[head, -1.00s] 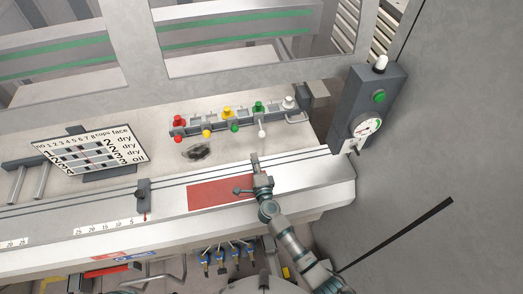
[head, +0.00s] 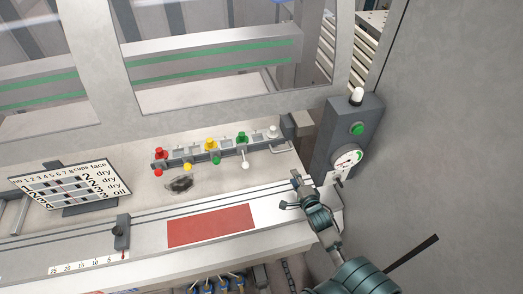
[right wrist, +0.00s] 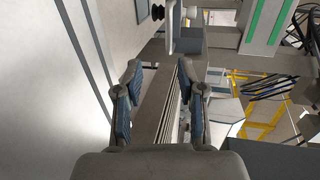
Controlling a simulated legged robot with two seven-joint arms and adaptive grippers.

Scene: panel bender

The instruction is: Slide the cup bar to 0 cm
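A grey bar with red, yellow, green and white cup-like pieces (head: 200,148) lies along the back of the bench. A dark slider block (head: 122,232) stands on the front rail, its red pointer just right of the 5 mark on a white centimetre scale (head: 88,265). I cannot tell which of these is the cup bar. My right gripper (head: 291,191) is at the right end of the bench, right of the red plate and apart from the slider. In the right wrist view, the right gripper (right wrist: 158,75) has its fingers spread with nothing held. My left gripper is not seen.
A dark grey post (head: 347,140) with a green button and gauge stands at the bench's right end. A red plate (head: 210,226) lies on the bench front. A sign board (head: 68,182) stands at left. A grey wall (head: 455,140) closes the right side.

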